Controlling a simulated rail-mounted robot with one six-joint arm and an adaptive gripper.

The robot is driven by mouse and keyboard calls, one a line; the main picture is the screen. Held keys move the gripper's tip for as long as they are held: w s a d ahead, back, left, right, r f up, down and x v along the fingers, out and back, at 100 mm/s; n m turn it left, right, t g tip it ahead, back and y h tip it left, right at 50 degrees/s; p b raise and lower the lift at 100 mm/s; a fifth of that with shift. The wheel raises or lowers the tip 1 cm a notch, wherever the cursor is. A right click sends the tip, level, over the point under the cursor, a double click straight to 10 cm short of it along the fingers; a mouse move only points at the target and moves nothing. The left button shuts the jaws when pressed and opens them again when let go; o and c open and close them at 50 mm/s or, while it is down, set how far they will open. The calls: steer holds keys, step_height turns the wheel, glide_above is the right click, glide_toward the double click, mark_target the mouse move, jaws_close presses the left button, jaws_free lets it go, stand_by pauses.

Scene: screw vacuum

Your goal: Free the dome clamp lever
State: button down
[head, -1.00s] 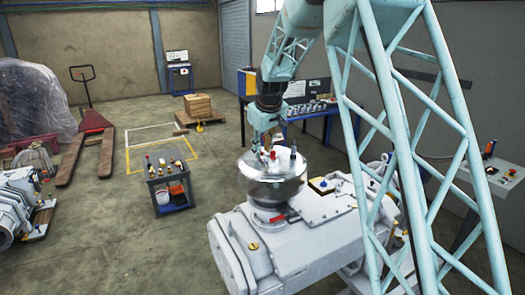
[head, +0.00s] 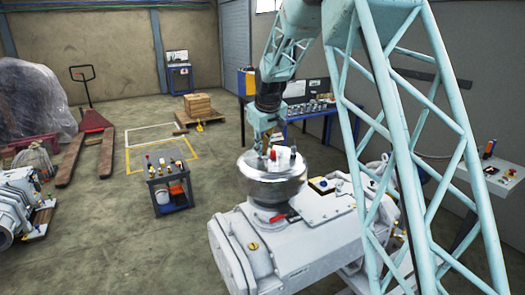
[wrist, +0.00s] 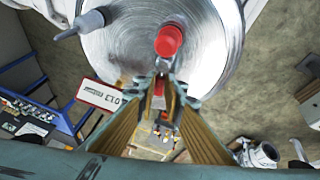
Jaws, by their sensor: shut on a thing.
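The polished metal dome (head: 272,178) stands on the pale grey pump housing (head: 300,245). A red lever-like part (head: 281,217) lies at the foot of the dome, on the near side; its hinge is too small to make out. My gripper (head: 263,150) is at the dome's top, at its left back side. In the wrist view my gripper (wrist: 163,78) has its fingertips together at the dome's edge, closed on a slim part just below a red knob (wrist: 168,40). The fingertips hide most of the slim part. I cannot tell how it joins the dome.
A grey rod fitting (wrist: 88,22) sticks out from the dome top. A small cart (head: 171,190) with bottles stands to the left on the floor. A workbench (head: 308,112) stands behind. A control panel (head: 492,176) is at the right. The floor between cart and pallet truck is open.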

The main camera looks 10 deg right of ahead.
steer(key=shift+w+d+m+h+b, duration=0.15)
steer(key=shift+m+h+b, duration=0.2)
steer(key=shift+m, duration=0.45)
steer(key=c, duration=2.7)
jaws_free()
steer(key=shift+r, duration=0.1)
steer(key=v, duration=1.2)
